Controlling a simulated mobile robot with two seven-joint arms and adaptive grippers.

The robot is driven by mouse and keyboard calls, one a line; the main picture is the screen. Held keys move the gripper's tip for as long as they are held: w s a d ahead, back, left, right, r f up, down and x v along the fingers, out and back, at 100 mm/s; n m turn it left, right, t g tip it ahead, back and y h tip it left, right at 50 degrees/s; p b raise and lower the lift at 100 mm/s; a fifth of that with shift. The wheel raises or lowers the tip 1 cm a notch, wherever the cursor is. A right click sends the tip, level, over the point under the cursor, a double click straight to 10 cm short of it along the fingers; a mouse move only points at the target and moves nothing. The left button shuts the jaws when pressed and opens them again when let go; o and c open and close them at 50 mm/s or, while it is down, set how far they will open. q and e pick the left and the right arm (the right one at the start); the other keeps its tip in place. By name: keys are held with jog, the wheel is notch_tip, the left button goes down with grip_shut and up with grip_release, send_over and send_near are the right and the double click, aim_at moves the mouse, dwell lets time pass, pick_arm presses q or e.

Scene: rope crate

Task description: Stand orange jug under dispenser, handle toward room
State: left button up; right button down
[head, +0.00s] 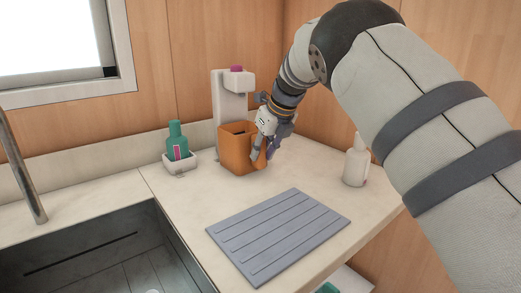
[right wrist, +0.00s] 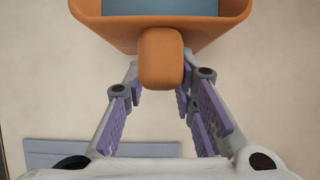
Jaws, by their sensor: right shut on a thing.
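The orange jug (head: 236,158) is upright at the foot of the white dispenser (head: 231,92), below its overhanging head with a purple button. I cannot tell whether its base touches the counter. Its handle (right wrist: 160,58) points toward my right gripper and away from the dispenser's column. My right gripper (head: 265,150) is at the jug's right front side, shut on the handle. In the right wrist view the purple-padded fingers (right wrist: 160,75) flank the handle, and something blue shows inside the jug. My left gripper is not in view.
A teal bottle (head: 177,140) in a white holder stands left of the dispenser. A grey ribbed mat (head: 278,235) lies in front, and a white bottle (head: 356,162) stands at the right. The sink (head: 100,255) is at the lower left. Bare counter lies between jug and mat.

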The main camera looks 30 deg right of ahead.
jog(key=shift+f, duration=0.1)
dwell(1.0)
jog(key=c, duration=1.2)
grip_release()
jog(key=shift+c, duration=0.2)
jog(key=v, duration=1.2)
jog(key=shift+s, duration=0.2)
